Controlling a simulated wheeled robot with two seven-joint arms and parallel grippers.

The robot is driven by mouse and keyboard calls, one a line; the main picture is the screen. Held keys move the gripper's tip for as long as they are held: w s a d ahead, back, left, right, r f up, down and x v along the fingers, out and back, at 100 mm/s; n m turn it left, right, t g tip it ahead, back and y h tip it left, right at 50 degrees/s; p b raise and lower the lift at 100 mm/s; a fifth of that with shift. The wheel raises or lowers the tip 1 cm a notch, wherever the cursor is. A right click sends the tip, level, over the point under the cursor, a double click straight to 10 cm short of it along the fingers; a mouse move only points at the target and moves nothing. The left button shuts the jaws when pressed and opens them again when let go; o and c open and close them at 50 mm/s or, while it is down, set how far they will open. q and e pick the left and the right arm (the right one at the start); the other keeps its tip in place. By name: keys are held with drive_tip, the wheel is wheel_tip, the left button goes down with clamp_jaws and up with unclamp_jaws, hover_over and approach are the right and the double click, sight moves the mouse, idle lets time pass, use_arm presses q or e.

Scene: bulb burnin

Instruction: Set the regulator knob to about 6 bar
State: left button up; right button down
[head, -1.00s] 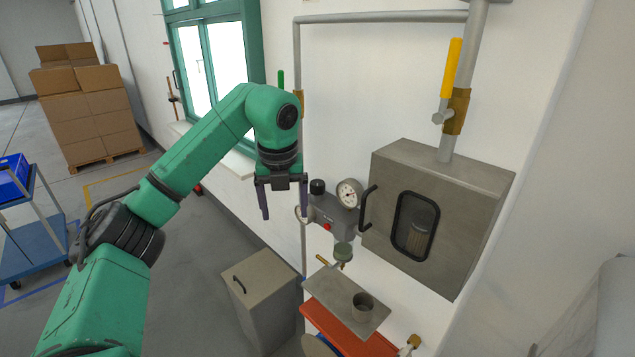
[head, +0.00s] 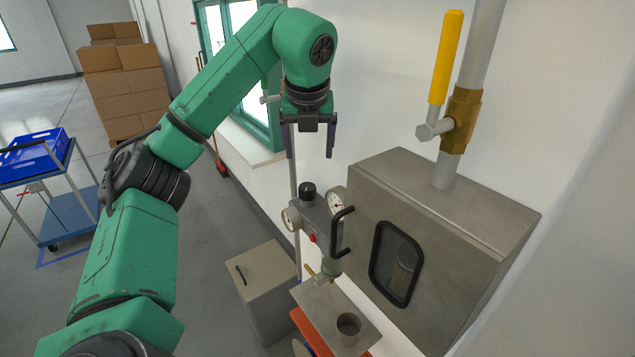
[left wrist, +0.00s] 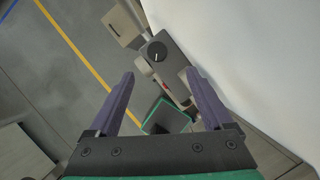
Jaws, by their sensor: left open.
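The regulator knob (head: 307,190) is a black cap on top of the grey regulator body (head: 312,220) on the wall. In the left wrist view the knob (left wrist: 157,52) shows from above with a pale pointer mark. Two round white gauges flank the body, one at its left (head: 291,219) and one at its right (head: 337,203); their readings are too small to tell. My left gripper (head: 310,157) is open and empty, pointing down above the knob and apart from it. My right gripper is not in view.
A grey cabinet (head: 500,225) with a window and black handle (head: 342,230) stands close right of the regulator. A yellow-handled valve (head: 446,60) is above it. Below are a small shelf (head: 315,300) with a cup (head: 348,325) and a grey bin (head: 262,270).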

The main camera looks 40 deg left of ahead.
sight(307, 187)
use_arm(q)
drive_tip(key=b+x, duration=0.1)
drive_tip(key=x, duration=0.7)
drive_tip(key=shift+a+f, duration=0.15)
drive_tip(key=shift+f, duration=0.2)
drive_tip(key=p+x, duration=0.1)
drive_tip(key=x, duration=0.3)
drive_tip(key=shift+s+a, duration=0.15)
drive_tip(key=shift+s+a+f, duration=0.1)
drive_tip(key=shift+s+f, duration=0.1)
drive_tip(key=shift+w, duration=0.2)
drive_tip(key=c, duration=0.4)
drive_tip(key=shift+w+f, duration=0.1)
drive_tip(key=c, duration=0.5)
clamp_jaws()
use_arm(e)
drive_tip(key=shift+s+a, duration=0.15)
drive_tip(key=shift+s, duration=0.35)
